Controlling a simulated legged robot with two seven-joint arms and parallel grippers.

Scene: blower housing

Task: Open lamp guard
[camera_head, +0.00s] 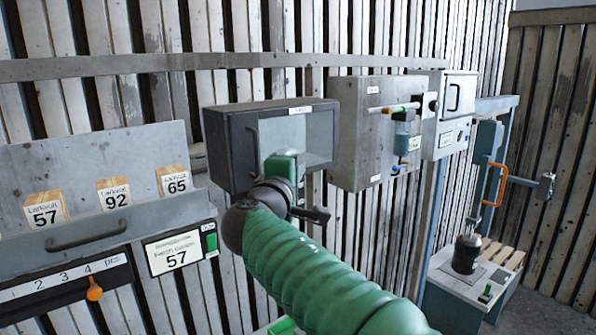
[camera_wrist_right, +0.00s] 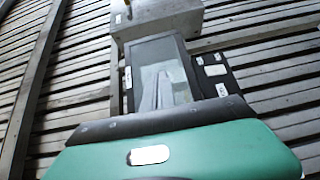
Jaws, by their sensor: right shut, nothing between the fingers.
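The lamp guard appears to be the dark grey wall box (camera_head: 232,155) with a glazed front, in the middle of the head view. Its front looks closed, and a dark upright handle (camera_head: 253,148) sits on the left of the front. In the right wrist view the dark-framed pane (camera_wrist_right: 155,58) lies ahead, with a blurred pale shape in it. My right gripper (camera_head: 285,168) is shut and empty, in front of the box's lower part. Its fingertips are mostly hidden, and I cannot tell whether it touches the box. My left gripper is in neither view.
A grey control box (camera_head: 350,150) with small fittings hangs close to the right. A sloped panel (camera_head: 100,170) with numbered wooden blocks and a handle is at the left. A bench (camera_head: 455,285) with a dark cylinder (camera_head: 467,254) stands at the right. Slatted wall lies behind.

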